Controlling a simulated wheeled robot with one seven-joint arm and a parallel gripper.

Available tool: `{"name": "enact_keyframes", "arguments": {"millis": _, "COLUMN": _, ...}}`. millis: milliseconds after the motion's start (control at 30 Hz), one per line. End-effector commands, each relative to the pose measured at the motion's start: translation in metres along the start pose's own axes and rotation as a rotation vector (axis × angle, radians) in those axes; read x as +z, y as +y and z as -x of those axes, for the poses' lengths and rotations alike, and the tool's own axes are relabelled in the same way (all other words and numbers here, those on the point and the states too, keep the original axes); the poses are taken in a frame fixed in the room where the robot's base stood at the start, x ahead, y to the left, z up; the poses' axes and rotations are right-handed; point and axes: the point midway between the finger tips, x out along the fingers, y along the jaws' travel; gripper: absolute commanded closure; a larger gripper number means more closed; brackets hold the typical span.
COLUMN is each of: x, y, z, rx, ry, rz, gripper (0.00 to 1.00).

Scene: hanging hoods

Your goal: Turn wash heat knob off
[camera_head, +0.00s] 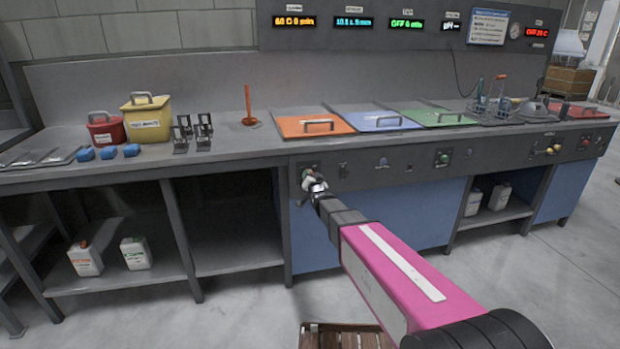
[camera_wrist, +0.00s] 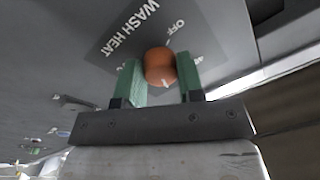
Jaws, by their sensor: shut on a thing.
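The wash heat knob (camera_wrist: 160,67) is round and orange, with a small white pointer mark, in the wrist view. It sits on a dark plate (camera_wrist: 120,38) lettered "WASH HEAT", with "OFF" printed near the knob. My gripper (camera_wrist: 160,80) has its two green fingers on either side of the knob and is shut on it. In the head view my gripper (camera_head: 308,180) is at the left end of the bench's front panel, below the orange lid, and hides the knob there. The white mark lies toward the gripper's side; its exact setting is unclear.
The front panel (camera_head: 370,168) carries other controls, including a green one (camera_head: 442,158) to the right. Orange (camera_head: 297,125), blue and green lids lie on the bench top above. A wooden crate (camera_head: 345,336) stands on the floor below my arm.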

Motion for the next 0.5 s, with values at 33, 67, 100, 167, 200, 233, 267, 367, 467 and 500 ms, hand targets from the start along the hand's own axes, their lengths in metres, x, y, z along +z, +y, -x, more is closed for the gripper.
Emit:
{"name": "enact_keyframes", "arguments": {"millis": 33, "x": 0.0007, "y": 0.0004, "z": 0.0005, "rx": -0.002, "ry": -0.005, "rz": 0.047, "gripper": 0.89}}
{"name": "enact_keyframes", "arguments": {"millis": 67, "x": 0.0006, "y": 0.0005, "z": 0.0005, "rx": -0.003, "ry": -0.006, "rz": 0.075, "gripper": 0.89}}
{"name": "enact_keyframes", "arguments": {"millis": 100, "x": 0.0005, "y": 0.0006, "z": 0.0006, "rx": -0.005, "ry": -0.008, "rz": 0.111, "gripper": 0.89}}
{"name": "enact_keyframes", "arguments": {"millis": 167, "x": 0.0005, "y": 0.0008, "z": 0.0006, "rx": -0.009, "ry": -0.011, "rz": 0.170, "gripper": 0.89}}
{"name": "enact_keyframes", "arguments": {"millis": 200, "x": 0.0004, "y": 0.0009, "z": 0.0006, "rx": -0.011, "ry": -0.013, "rz": 0.207, "gripper": 0.89}}
{"name": "enact_keyframes", "arguments": {"millis": 233, "x": 0.0003, "y": 0.0010, "z": 0.0006, "rx": -0.012, "ry": -0.015, "rz": 0.234, "gripper": 0.89}}
{"name": "enact_keyframes", "arguments": {"millis": 267, "x": 0.0003, "y": 0.0010, "z": 0.0007, "rx": -0.014, "ry": -0.016, "rz": 0.264, "gripper": 0.89}}
{"name": "enact_keyframes", "arguments": {"millis": 367, "x": 0.0002, "y": 0.0013, "z": 0.0007, "rx": -0.019, "ry": -0.021, "rz": 0.358, "gripper": 0.89}}
{"name": "enact_keyframes", "arguments": {"millis": 467, "x": 0.0001, "y": 0.0015, "z": 0.0007, "rx": -0.025, "ry": -0.027, "rz": 0.452, "gripper": 0.89}}
{"name": "enact_keyframes", "arguments": {"millis": 500, "x": 0.0001, "y": 0.0015, "z": 0.0007, "rx": -0.027, "ry": -0.029, "rz": 0.491, "gripper": 0.89}}
